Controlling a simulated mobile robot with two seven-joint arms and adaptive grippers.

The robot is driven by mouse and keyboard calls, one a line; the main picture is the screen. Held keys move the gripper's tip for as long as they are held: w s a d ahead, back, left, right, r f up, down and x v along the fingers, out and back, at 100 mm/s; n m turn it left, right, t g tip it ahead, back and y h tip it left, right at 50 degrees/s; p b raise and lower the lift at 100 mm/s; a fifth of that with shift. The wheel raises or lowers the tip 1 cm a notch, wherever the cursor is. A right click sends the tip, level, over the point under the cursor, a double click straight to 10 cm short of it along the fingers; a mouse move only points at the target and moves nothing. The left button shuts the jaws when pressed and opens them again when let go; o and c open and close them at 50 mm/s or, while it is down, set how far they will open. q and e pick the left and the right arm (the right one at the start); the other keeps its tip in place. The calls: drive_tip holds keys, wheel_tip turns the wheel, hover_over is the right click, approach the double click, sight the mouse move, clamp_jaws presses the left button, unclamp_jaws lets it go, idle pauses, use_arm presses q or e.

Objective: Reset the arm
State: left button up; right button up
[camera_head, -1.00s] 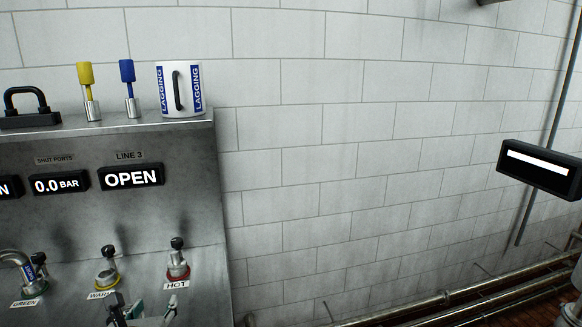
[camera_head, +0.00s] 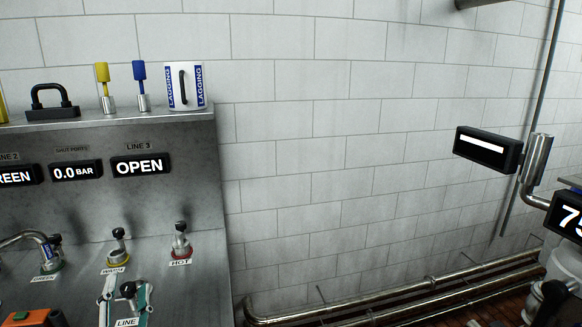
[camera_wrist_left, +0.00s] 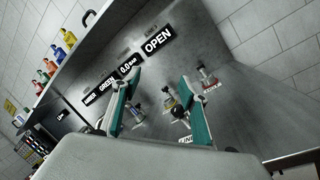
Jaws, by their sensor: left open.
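My left gripper (camera_head: 127,284) is at the bottom left of the head view, its teal-padded fingers apart on either side of a black-knobbed valve marked LINE (camera_head: 128,290). I cannot tell whether the fingers touch the valve. The left wrist view shows the open gripper (camera_wrist_left: 159,77) pointing at the steel panel, with nothing held between the fingers. Behind it stand small valves marked WARM (camera_head: 118,247) and HOT (camera_head: 181,243), and a valve with a bent spout (camera_head: 38,240) by a GREEN label. My right gripper is not in view.
Displays read OPEN (camera_head: 140,165) and 0.0 BAR (camera_head: 76,172). Pipes (camera_head: 390,300) run low along the tiled wall.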

use_arm(q)
drive_tip(key=s+d+f+m+h, duration=0.3)
drive_tip(key=d+f+m+h, duration=0.35)
drive_tip(key=m, duration=0.45)
drive_tip(key=s+d+f+m+h, duration=0.3)
drive_tip(key=d+f+m+h, duration=0.3)
drive_tip(key=m, duration=0.6)
drive_tip(key=s+f+m+g+y, duration=0.1)
drive_tip(key=s+f+m+g, duration=0.3)
drive_tip(key=f, duration=0.7)
drive_tip(key=s+f+m+g+y, duration=0.2)
drive_tip(key=s+f+m+g, duration=0.2)
drive_tip(key=s+f+m, duration=0.3)
wheel_tip(320, 180, down, 5)
drive_tip(key=shift+s+d+m, duration=0.15)
drive_tip(key=shift+s+m, duration=0.15)
drive_tip(key=shift+s, duration=0.25)
drive_tip(key=c, duration=0.5)
drive_tip(key=shift+o, duration=0.2)
